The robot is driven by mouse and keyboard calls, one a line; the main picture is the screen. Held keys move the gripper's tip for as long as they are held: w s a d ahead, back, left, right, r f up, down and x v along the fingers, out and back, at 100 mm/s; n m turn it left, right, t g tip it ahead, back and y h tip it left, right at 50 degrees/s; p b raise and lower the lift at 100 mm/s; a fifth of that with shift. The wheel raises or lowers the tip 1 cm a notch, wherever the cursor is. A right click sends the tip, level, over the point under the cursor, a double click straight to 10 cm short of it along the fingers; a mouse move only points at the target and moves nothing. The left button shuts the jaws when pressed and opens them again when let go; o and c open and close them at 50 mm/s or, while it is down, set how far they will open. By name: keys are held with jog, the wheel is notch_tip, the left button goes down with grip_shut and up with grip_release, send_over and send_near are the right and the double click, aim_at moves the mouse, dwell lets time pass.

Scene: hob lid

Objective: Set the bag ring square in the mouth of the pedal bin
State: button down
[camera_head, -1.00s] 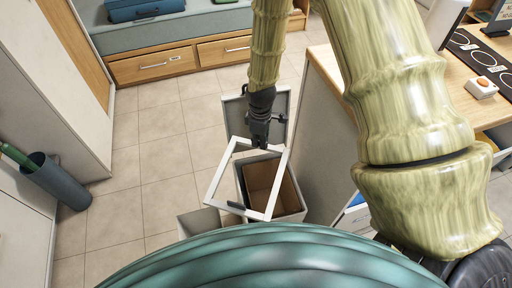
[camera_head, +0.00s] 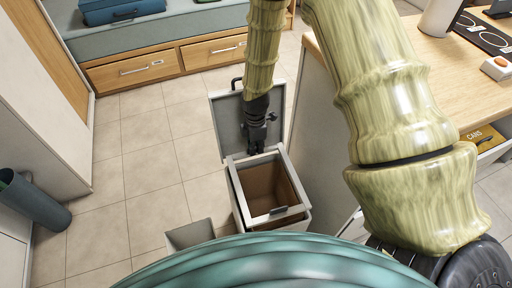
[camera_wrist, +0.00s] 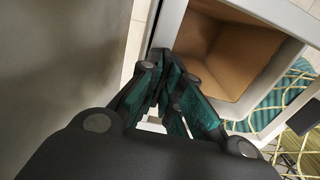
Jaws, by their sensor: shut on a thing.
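The bag ring (camera_head: 239,200) is a white square frame with a dark tab on its near side. It lies over the mouth of the pedal bin (camera_head: 303,220), roughly in line with the bin's sides. I cannot tell whether it rests in the rim or is just above it. The bin's lid (camera_head: 229,127) stands open behind, and its brown inside shows through the ring. My gripper (camera_head: 256,151) is shut on the ring's far side, in front of the lid. In the wrist view my gripper (camera_wrist: 172,80) hides part of the ring (camera_wrist: 168,25).
A counter (camera_head: 400,90) stands close on the right of the bin. A small open grey box (camera_head: 190,235) is to the near left.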

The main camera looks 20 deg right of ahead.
jog(key=shift+r+p, duration=0.1)
jog(key=shift+p, duration=0.3)
jog(key=shift+f+b, duration=0.95)
jog(key=shift+f, duration=1.9)
jog(key=shift+f+p, duration=0.2)
jog(key=shift+p, duration=0.4)
jog(key=shift+f, duration=0.3)
jog(key=shift+f+b, duration=0.5)
jog(key=shift+f, duration=1.05)
